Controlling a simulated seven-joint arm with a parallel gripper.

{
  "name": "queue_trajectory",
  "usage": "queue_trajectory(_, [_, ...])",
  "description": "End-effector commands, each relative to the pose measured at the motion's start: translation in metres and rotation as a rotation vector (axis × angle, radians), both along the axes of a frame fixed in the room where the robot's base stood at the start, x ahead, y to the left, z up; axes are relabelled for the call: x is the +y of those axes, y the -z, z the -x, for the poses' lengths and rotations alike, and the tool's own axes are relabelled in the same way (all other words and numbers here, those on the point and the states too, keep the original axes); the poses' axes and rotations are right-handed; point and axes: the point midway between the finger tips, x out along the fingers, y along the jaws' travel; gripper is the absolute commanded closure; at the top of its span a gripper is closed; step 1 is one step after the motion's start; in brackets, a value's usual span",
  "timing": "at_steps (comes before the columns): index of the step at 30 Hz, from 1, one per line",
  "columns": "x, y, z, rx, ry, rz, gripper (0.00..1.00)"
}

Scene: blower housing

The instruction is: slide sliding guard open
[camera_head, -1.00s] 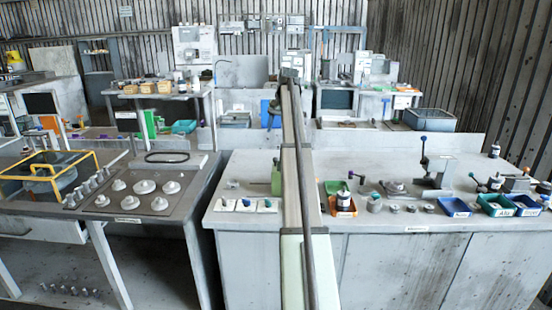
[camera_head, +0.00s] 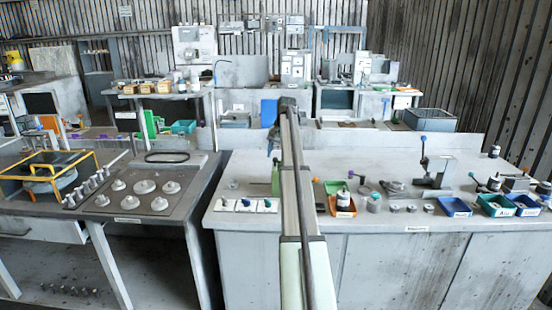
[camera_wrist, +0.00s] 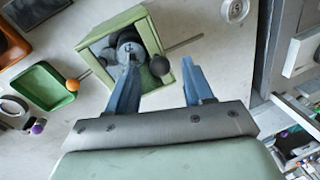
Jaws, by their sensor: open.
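A green box-shaped housing (camera_wrist: 152,38) with an open face stands on the bench in the wrist view. Grey round parts (camera_wrist: 128,48) show inside it. A dark ball knob (camera_wrist: 159,66) sits at its near right edge, and a thin metal rod sticks out to the right. I cannot clearly tell which part is the sliding guard. My gripper (camera_wrist: 160,63) is open, its blue fingers on either side of the knob in the picture; contact cannot be told. In the head view the green housing (camera_head: 275,179) shows just left of my arm, which partly hides the area.
A green tray (camera_wrist: 43,87) and an orange ball (camera_wrist: 72,85) lie left of the housing in the wrist view. Several small parts and blue trays (camera_head: 455,207) stand to the right.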

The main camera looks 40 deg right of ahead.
Motion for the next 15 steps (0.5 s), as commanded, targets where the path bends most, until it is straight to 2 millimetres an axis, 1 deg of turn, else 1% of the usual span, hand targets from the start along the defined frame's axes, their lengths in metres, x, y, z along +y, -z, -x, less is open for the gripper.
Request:
queue_trajectory(1, [0.001,0.006,-0.001,0.001,0.0,-0.001,0.49])
queue_trajectory(3, [0.001,0.012,-0.002,0.0,0.0,0.0,0.49])
queue_trajectory(6, [0.002,0.016,-0.003,0.0,0.0,0.0,0.49])
queue_trajectory(15, [0.002,0.018,-0.003,-0.001,0.0,0.001,0.49])
